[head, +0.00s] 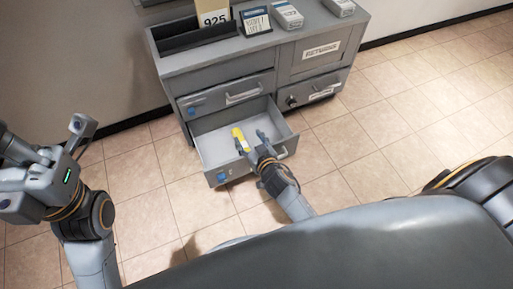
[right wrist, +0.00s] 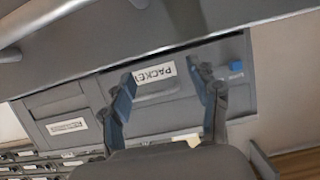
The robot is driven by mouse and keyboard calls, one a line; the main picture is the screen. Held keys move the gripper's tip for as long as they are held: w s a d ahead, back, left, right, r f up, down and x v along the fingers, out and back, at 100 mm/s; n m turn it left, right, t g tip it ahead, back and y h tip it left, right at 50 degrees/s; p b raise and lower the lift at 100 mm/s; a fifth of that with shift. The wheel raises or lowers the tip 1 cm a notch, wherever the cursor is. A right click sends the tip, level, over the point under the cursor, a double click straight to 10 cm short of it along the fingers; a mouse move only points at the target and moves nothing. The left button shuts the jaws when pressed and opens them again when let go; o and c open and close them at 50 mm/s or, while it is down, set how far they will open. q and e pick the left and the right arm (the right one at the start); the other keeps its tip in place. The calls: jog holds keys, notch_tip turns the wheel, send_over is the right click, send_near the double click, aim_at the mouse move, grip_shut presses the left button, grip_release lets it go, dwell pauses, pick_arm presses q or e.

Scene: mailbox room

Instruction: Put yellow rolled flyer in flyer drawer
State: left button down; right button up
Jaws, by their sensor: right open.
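The yellow rolled flyer (head: 238,135) shows in the head view over the inside of the pulled-out lower left drawer (head: 213,147) of the grey cabinet. My right gripper (head: 252,139) is open, its fingers reaching over the drawer's front. The flyer is beside the tip of its left finger; I cannot tell whether they touch, or whether the flyer lies on the drawer floor.
The grey cabinet (head: 290,57) has a closed drawer (head: 228,96) above the open one and a closed drawer (head: 310,92) to the right. A dark tray (head: 195,37) and several small labelled boxes stand on top. The tiled floor (head: 370,170) is clear.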

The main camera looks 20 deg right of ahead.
jog(key=v, duration=1.1)
